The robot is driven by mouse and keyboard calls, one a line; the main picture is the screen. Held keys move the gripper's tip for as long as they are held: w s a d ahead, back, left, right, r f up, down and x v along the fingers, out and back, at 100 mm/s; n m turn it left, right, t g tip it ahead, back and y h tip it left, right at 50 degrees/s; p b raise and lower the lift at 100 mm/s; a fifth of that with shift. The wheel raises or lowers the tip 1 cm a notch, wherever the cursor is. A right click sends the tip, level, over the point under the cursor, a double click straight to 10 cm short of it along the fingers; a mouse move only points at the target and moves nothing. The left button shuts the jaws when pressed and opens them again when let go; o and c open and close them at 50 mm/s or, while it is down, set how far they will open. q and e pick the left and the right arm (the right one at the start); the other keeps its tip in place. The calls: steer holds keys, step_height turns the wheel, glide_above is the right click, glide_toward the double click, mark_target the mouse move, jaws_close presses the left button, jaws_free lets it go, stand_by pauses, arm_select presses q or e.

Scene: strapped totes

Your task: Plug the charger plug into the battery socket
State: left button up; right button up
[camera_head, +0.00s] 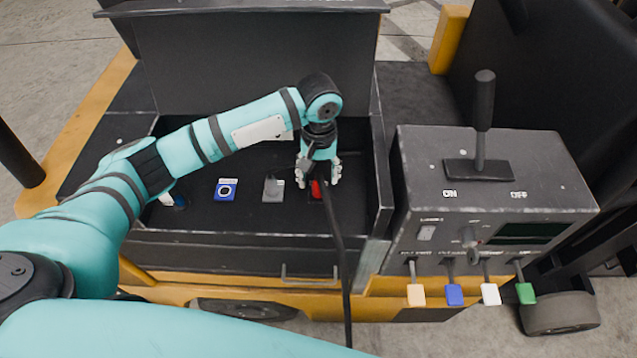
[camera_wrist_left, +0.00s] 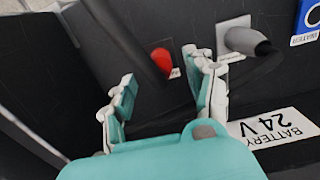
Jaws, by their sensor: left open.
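My left gripper (camera_head: 319,178) points down into the open battery compartment. Its jaws are open around a red piece (camera_head: 316,190), which looks like the charger plug at the end of a black cable (camera_head: 340,250). In the left wrist view the red piece (camera_wrist_left: 162,60) shows between and beyond the two fingertips (camera_wrist_left: 158,72), with no visible contact. A grey fitting with a round dark end (camera_wrist_left: 245,40), which may be the battery socket, sits beside it; in the head view it is the grey plate (camera_head: 272,190) left of the gripper. My right gripper is out of view.
A "BATTERY 24V" label (camera_wrist_left: 270,128) shows in the wrist view. The raised lid (camera_head: 255,70) stands behind the compartment. A control box (camera_head: 480,200) with a lever (camera_head: 482,120) stands at the right.

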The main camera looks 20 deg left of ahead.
arm_select(q)
step_height(320, 180, up, 7)
steer(key=shift+f, duration=0.1)
stand_by(0.6)
